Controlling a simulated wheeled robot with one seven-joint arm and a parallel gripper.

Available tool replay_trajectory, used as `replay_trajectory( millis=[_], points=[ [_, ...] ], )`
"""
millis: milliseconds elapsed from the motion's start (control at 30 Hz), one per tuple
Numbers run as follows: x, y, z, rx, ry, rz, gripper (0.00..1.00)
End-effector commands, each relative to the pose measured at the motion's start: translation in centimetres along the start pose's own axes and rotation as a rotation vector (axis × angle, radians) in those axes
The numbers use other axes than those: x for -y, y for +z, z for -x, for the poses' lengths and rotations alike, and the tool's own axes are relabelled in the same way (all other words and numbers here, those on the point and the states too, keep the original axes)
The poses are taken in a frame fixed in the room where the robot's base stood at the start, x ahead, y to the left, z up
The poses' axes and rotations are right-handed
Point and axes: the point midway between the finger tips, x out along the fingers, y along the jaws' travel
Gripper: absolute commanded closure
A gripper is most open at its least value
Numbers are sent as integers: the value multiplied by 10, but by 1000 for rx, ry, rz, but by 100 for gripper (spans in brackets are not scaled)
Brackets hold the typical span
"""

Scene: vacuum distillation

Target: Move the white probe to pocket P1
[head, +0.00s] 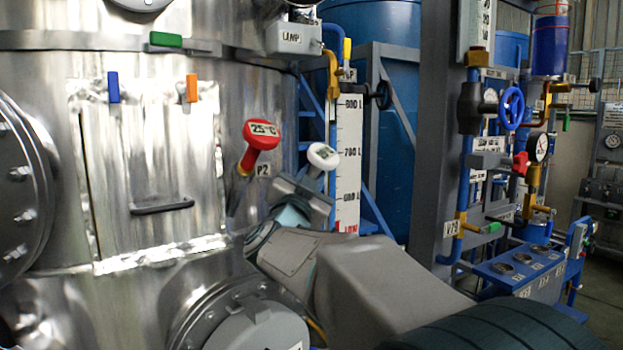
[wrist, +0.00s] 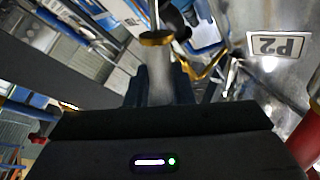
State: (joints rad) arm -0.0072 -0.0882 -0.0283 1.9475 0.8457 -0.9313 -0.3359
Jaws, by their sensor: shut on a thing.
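The white probe (head: 322,156) has a round white head and shows just above my gripper (head: 309,190) in the head view. My gripper is shut on its stem, right of the tank wall. In the wrist view my gripper's dark fingers (wrist: 160,87) close around a grey shaft. A brass-coloured piece (wrist: 156,38) shows beyond them. The probe is apart from the red probe. No P1 label is readable in either view, so I cannot tell where pocket P1 is.
A red probe (head: 262,134) marked 25°C stands in the tank wall beside the P2 label (head: 263,170). The P2 label also shows in the wrist view (wrist: 280,47). A white level scale (head: 347,150) and blue pipework stand behind my gripper. A round flange (head: 245,325) lies below.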

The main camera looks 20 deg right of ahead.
Motion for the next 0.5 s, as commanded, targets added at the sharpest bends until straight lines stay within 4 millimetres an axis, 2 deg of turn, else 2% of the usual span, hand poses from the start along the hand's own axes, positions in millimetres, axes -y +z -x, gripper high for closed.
replay_trajectory(
  millis=[500],
  points=[
    [0,14,0,0,0,0,100]
  ],
)
